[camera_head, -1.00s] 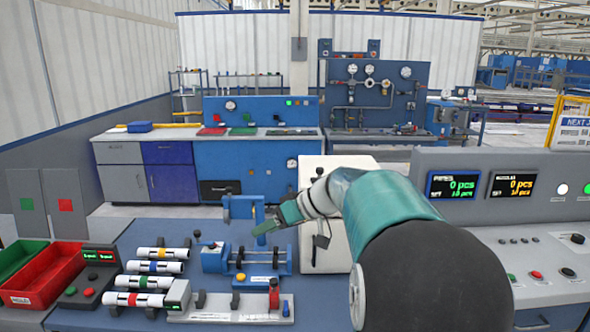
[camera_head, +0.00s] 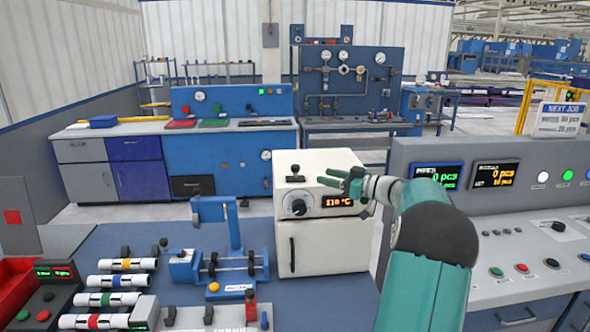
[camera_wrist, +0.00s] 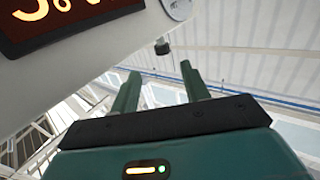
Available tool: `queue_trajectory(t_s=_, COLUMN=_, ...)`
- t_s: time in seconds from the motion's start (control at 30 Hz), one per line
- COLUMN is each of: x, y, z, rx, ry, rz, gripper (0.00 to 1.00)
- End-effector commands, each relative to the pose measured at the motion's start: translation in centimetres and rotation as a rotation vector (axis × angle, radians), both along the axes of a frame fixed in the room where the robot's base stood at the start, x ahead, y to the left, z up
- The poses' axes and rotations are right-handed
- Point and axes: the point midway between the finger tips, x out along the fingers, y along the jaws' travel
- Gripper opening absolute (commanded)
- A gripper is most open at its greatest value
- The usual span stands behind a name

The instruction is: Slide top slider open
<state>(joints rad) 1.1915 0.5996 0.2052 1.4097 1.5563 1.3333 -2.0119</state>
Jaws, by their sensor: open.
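A similar black knob (camera_wrist: 162,47) shows beyond my fingers in the wrist view. My gripper (camera_head: 334,179) is open and empty, its fingers pointing left toward the knob from the right. The fingers (camera_wrist: 160,72) are spread apart in the wrist view. I cannot see the slider's opening or whether it is open.
A blue clamp fixture (camera_head: 215,250) and several banded pipes (camera_head: 122,281) are on the bench to the left. A grey control console (camera_head: 500,245) stands close on the right.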

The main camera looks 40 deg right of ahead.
Motion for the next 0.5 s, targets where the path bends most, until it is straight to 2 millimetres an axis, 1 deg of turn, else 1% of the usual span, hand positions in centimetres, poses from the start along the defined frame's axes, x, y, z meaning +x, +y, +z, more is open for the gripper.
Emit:
queue_trajectory(t_s=0.03, x=0.9, y=0.6, z=0.0, rx=0.001, ry=-0.001, rz=0.006, gripper=0.46)
queue_trajectory(t_s=0.13, x=2.8, y=1.3, z=0.0, rx=0.001, ry=0.000, rz=0.007, gripper=0.46)
queue_trajectory(t_s=0.4, x=7.9, y=3.1, z=0.0, rx=0.001, ry=0.001, rz=0.006, gripper=0.46)
queue_trajectory(t_s=0.5, x=9.4, y=3.6, z=-0.1, rx=0.002, ry=0.002, rz=0.006, gripper=0.46)
